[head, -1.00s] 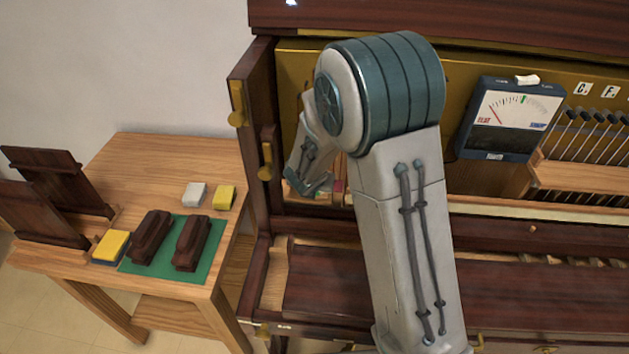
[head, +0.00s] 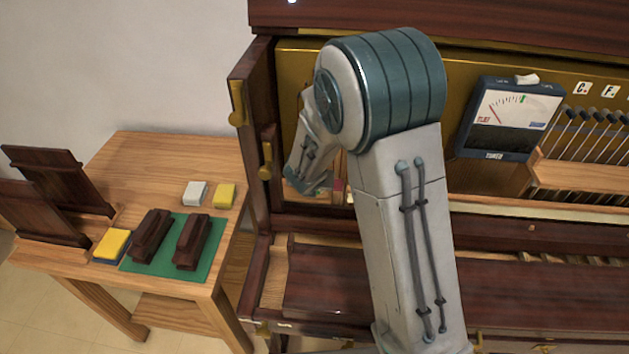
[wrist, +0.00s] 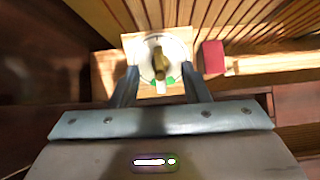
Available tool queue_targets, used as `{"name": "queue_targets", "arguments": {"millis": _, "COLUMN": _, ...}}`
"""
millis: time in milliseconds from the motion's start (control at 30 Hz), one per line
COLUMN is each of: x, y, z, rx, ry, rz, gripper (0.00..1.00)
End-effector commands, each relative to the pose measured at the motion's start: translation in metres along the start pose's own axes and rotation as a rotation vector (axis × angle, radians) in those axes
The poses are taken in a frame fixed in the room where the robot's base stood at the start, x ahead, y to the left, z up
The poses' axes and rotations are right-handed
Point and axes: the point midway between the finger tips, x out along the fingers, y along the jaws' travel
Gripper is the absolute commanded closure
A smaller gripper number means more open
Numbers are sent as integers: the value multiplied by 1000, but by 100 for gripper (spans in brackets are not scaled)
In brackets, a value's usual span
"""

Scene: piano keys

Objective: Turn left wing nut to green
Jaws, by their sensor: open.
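In the wrist view a brass wing nut (wrist: 160,62) sits at the middle of a round white dial (wrist: 147,52) on a wooden block. Green marks show at the dial's lower edge. My gripper (wrist: 160,69) is open, with one finger on each side of the wing nut. Whether the fingers touch it I cannot tell. In the head view my gripper (head: 306,186) reaches into the left end of the open piano. The wing nut is hidden there behind my arm.
A red block (wrist: 213,57) lies just right of the dial, and strings run behind. A tuner meter (head: 509,117) hangs on the piano's right. Brass latches (head: 237,103) line the piano's left side. A wooden table (head: 150,160) with blocks and sponges stands left.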

Motion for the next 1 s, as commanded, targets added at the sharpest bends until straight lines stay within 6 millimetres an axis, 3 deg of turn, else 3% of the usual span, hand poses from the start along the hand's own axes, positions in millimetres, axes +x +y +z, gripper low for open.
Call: {"name": "queue_targets", "arguments": {"millis": 1000, "x": -64, "y": 0, "z": 1, "rx": -1, "ry": 0, "rz": 1, "gripper": 58}}
